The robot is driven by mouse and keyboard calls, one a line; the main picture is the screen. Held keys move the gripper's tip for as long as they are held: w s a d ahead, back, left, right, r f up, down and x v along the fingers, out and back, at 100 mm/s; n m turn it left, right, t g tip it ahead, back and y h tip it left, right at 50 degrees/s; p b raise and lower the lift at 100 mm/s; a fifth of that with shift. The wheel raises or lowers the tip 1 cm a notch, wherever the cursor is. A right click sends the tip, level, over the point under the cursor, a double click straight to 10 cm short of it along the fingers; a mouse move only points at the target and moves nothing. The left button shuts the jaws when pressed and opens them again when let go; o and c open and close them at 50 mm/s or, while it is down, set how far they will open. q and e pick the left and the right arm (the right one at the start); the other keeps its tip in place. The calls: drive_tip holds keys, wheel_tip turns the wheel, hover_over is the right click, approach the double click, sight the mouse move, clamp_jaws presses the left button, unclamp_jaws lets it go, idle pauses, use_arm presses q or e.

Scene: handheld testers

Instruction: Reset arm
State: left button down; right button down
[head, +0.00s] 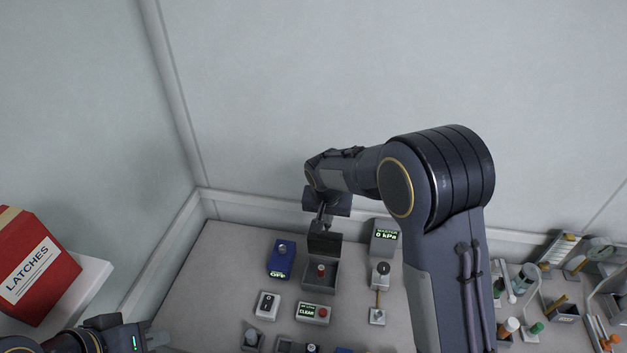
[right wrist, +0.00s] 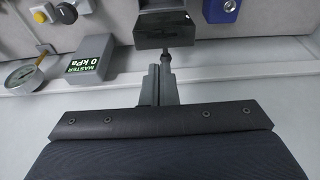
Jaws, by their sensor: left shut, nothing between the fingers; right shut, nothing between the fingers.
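My right arm reaches across the head view, and its gripper (head: 321,224) is shut and empty, pointing down at the raised dark lid of a grey box (head: 333,277). A red button (head: 320,269) sits inside that box. In the right wrist view my right gripper (right wrist: 163,62) has its fingers together close to the dark lid (right wrist: 166,32); I cannot tell whether they touch. My left gripper (head: 157,340) is shut and empty at the bottom left of the head view, beside the panel's left edge.
Around the box stand a blue OFF unit (head: 281,258), a rocker switch (head: 267,305), a CLEAR display unit (head: 313,312) and a MASTER 0 kPa display (head: 385,237). A red LATCHES bin (head: 35,270) is at left. Small testers crowd the right. Walls rise behind.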

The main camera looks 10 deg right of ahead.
drive_tip(key=shift+d, duration=0.1)
drive_tip(key=s+d+r+t+y+b, duration=0.1)
drive_tip(key=s+d+r+y, duration=0.2)
drive_tip(key=s, duration=0.5)
drive_tip(key=s+d+r, duration=0.4)
drive_tip(key=s+r, duration=0.1)
drive_tip(key=s, duration=0.2)
drive_tip(key=s+d+r+t+y+b, duration=0.1)
drive_tip(key=s+d+r+y, duration=0.2)
drive_tip(key=s, duration=0.5)
drive_tip(key=s+n+h, duration=0.1)
drive_tip(key=s+n, duration=0.1)
drive_tip(key=s, duration=0.7)
drive_tip(key=shift+a+f+t+b, duration=0.2)
drive_tip(key=shift+f+t+b, duration=0.2)
drive_tip(key=shift+f+b, duration=0.05)
